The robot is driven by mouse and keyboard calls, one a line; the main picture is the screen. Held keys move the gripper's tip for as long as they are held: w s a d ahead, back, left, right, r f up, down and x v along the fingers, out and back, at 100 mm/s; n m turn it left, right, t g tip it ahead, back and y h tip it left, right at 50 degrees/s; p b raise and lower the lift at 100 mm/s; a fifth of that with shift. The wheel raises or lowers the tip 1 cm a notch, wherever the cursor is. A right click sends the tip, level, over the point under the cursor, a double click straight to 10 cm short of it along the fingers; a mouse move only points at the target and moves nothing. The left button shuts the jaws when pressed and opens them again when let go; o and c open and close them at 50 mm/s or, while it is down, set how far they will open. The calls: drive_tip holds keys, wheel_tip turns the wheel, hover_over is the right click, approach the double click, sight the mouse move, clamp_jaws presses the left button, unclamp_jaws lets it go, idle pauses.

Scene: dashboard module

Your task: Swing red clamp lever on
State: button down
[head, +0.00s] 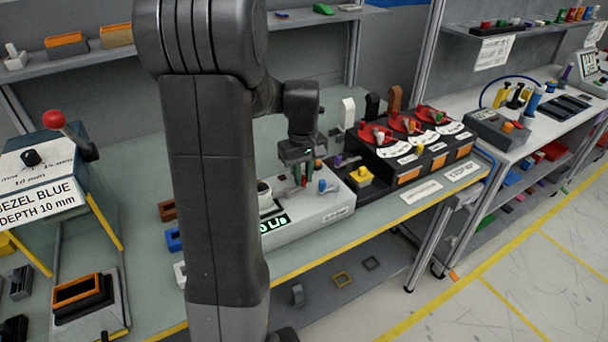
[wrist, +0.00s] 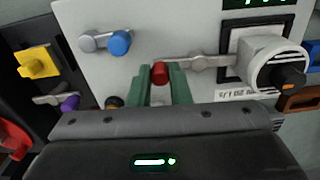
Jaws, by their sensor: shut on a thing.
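The red-knobbed clamp lever (wrist: 160,73) is on the pale grey module (head: 318,211). In the wrist view its knob sits between the green fingertips of my gripper (wrist: 162,79), which is shut on it. A grey metal arm (wrist: 205,62) lies to the right of the knob, toward a white round part with a black centre (wrist: 285,75). In the head view my gripper (head: 302,175) is low over the module, and the red knob is mostly hidden by the fingers.
A blue-knobbed lever (wrist: 120,42) is close by on the same module. A purple-knobbed lever (wrist: 70,103) and a yellow knob (wrist: 39,62) are to the left in the wrist view. A black unit with red dials (head: 410,150) stands to the right on the bench.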

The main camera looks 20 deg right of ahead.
drive_tip(key=shift+w+n, duration=0.2)
drive_tip(key=shift+n, duration=0.1)
idle(0.4)
drive_tip(key=c, duration=1.3)
unclamp_jaws()
drive_tip(key=shift+c, duration=0.2)
wheel_tip(320, 180, up, 14)
drive_tip(key=shift+f, duration=0.1)
